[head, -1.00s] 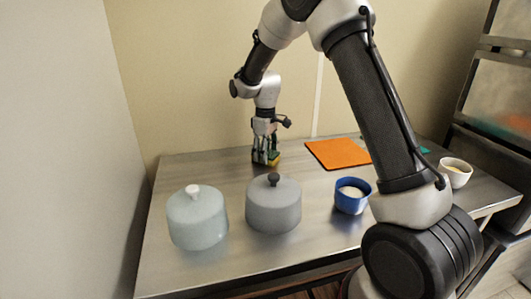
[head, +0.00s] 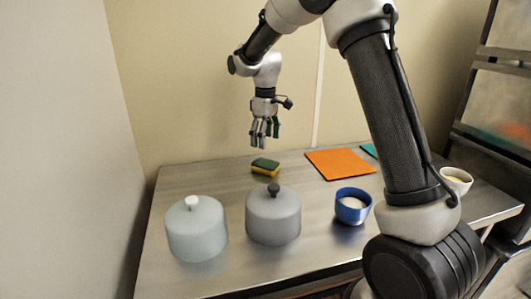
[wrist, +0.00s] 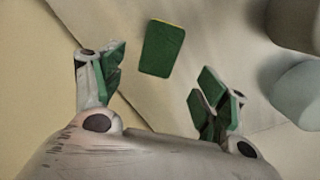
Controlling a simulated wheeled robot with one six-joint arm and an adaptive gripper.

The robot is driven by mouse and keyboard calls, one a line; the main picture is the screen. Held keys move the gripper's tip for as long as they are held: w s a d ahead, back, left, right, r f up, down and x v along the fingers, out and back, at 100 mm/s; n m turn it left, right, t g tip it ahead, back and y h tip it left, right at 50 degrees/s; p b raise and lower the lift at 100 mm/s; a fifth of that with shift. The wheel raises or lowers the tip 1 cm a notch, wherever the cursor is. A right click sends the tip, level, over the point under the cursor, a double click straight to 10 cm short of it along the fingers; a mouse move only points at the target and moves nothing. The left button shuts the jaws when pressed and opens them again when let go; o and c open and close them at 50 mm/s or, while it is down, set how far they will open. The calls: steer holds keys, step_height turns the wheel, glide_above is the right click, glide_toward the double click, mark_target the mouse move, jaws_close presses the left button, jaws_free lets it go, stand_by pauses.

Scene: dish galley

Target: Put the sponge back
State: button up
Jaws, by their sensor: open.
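The sponge (head: 265,167) is a yellow block with a dark green top. It lies flat on the metal table (head: 215,180) near the back edge, behind the grey lidded pot. In the wrist view the sponge (wrist: 161,48) shows its green face, beyond and between the fingertips. My gripper (head: 264,146) is open and empty in the air above the sponge, clear of it. Its green-padded fingers (wrist: 158,80) are spread apart in the wrist view.
A pale blue lidded pot (head: 197,230) and a grey lidded pot (head: 273,217) stand in front. An orange mat (head: 339,164), a teal item (head: 369,150), a blue cup (head: 352,207) and a white bowl (head: 456,181) are to the right. Bare table lies left of the sponge.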

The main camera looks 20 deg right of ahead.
steer(key=s+d+r+m+t, duration=0.1)
steer(key=s+d+r+m, duration=0.1)
steer(key=s+d+r, duration=0.45)
steer(key=s+d+r+m+t, duration=0.1)
steer(key=s+d+r+m, duration=0.15)
steer(key=s+r, duration=0.55)
steer(key=s+d+f+m+t, duration=0.1)
steer(key=s+d+m, duration=0.1)
steer(key=s, duration=0.9)
steer(key=s+d+f+m+t, duration=0.1)
steer(key=s+d, duration=0.3)
steer(key=s, duration=0.6)
steer(key=shift+s+f+m, duration=0.35)
steer(key=shift+f+m, duration=0.4)
steer(key=shift+f, duration=0.05)
